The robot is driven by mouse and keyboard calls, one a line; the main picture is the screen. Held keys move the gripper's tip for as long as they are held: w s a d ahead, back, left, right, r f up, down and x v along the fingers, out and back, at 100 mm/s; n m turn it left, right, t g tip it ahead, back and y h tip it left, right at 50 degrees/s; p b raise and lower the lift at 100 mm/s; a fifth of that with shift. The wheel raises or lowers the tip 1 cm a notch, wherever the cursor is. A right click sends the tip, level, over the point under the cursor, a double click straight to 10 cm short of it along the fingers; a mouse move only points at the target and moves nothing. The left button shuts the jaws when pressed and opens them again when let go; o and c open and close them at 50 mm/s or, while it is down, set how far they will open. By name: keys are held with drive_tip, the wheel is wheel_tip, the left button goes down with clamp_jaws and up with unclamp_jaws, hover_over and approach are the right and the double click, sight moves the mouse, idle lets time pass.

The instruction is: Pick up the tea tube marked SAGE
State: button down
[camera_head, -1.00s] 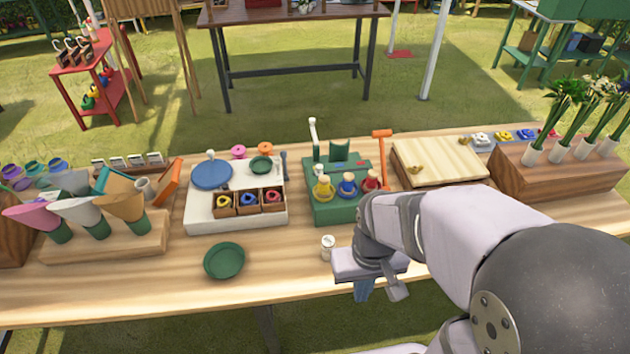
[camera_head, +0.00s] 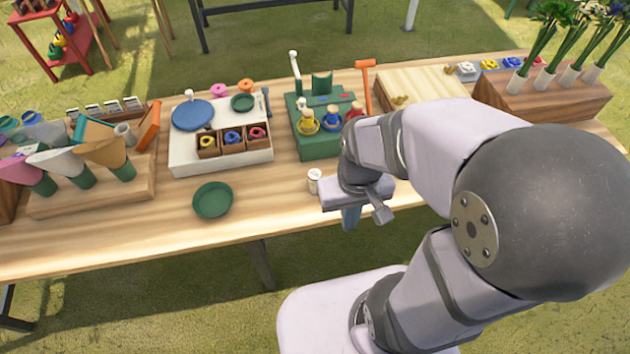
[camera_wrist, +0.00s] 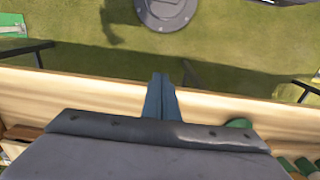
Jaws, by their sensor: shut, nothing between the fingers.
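A small white cylinder (camera_head: 314,180) stands upright near the table's front edge. It could be a tea tube, but I cannot read any marking, and no SAGE label is legible anywhere. My gripper (camera_head: 351,217) is just right of it and nearer the front edge, pointing down and apart from it. In the wrist view the two blue fingers (camera_wrist: 160,97) are together with nothing between them. The white cylinder does not show in the wrist view. My arm hides part of the table on the right.
A green dish (camera_head: 212,200) lies left of the white cylinder. A green box (camera_head: 318,146) with small bottles stands behind it. Cones in a wooden stand (camera_head: 60,201) fill the left end.

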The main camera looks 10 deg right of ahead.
idle(0.3)
drive_tip(key=c, duration=1.3)
unclamp_jaws()
drive_tip(key=shift+o, duration=0.2)
